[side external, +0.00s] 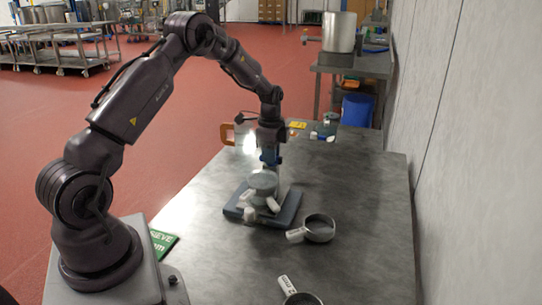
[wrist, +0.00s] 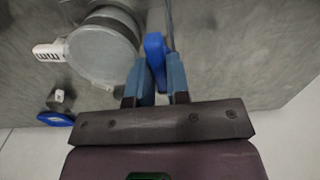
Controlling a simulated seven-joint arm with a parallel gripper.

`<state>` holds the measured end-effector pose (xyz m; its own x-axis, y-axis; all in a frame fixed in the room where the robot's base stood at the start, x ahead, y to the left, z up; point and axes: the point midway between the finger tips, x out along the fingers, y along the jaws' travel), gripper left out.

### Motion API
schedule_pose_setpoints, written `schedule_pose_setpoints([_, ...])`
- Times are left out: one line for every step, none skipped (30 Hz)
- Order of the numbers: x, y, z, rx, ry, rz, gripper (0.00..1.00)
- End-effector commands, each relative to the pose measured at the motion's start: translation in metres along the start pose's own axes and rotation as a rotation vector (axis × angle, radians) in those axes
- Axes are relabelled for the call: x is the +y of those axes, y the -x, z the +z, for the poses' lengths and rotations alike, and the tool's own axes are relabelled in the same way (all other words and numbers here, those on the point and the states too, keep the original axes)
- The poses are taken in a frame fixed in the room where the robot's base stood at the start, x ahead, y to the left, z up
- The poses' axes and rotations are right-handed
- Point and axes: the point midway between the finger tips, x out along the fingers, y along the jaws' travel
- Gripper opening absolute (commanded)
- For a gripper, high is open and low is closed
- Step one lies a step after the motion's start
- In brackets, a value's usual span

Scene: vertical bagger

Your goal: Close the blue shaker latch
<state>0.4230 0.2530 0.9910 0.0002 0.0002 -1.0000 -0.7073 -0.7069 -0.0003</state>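My gripper (side external: 270,158) points down over a grey tray-like base (side external: 289,214) in the side view. A pale round vessel (side external: 262,181) sits low beside the fingertips. In the wrist view my two blue-grey fingers (wrist: 158,72) are a little apart. A bright blue piece (wrist: 154,50), perhaps the latch, lies between them and overlaps the left finger. I cannot tell whether both fingers press on it. Its lower end is hidden between the fingers. A grey round lidded vessel (wrist: 103,52) is just left of the fingers. The latch is too small to make out in the side view.
White-handled scoops (side external: 319,229) lie on the metal table right of the base and at its front (side external: 300,298). A small blue-based item (side external: 322,135) and a yellow item (side external: 298,125) stand behind. A wall runs along the right. The right tabletop (side external: 370,205) is clear.

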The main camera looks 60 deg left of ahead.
Motion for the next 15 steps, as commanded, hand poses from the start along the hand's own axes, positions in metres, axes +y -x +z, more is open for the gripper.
schedule_pose_setpoints([0.0001,0.0002,0.0,0.0,0.0,0.001,0.0])
schedule_pose_setpoints([0.0001,0.0003,0.0,0.0,0.0,0.001,0.0])
schedule_pose_setpoints([0.0001,0.0003,0.0,0.0,0.0,0.001,0.0])
schedule_pose_setpoints([0.0001,0.0003,0.0,0.0,-0.001,0.001,0.0])
schedule_pose_setpoints([0.0001,0.0004,0.0001,0.0,-0.01,0.001,0.0])
schedule_pose_setpoints([0.0001,0.0004,0.0005,0.0,-0.038,0.001,0.0])
schedule_pose_setpoints([0.0001,0.0004,0.0005,0.001,-0.072,0.001,0.0])
schedule_pose_setpoints([0.0001,0.0005,0.0002,0.001,-0.108,0.001,0.0])
schedule_pose_setpoints([0.0001,0.0004,0.0004,0.001,-0.152,0.001,0.0])
schedule_pose_setpoints([0.0001,0.0005,0.0003,0.001,-0.18,0.001,0.0])
schedule_pose_setpoints([0.0001,0.0005,0.0003,0.001,-0.202,0.001,0.0])
schedule_pose_setpoints([0.0001,0.0005,0.0004,0.001,-0.232,0.001,0.0])
schedule_pose_setpoints([0.0001,0.0005,0.0004,0.001,-0.262,0.001,0.0])
schedule_pose_setpoints([0.0002,0.0006,0.0002,0.001,-0.297,0.001,0.0])
schedule_pose_setpoints([0.0001,0.0006,0.0003,0.002,-0.342,0.001,0.0])
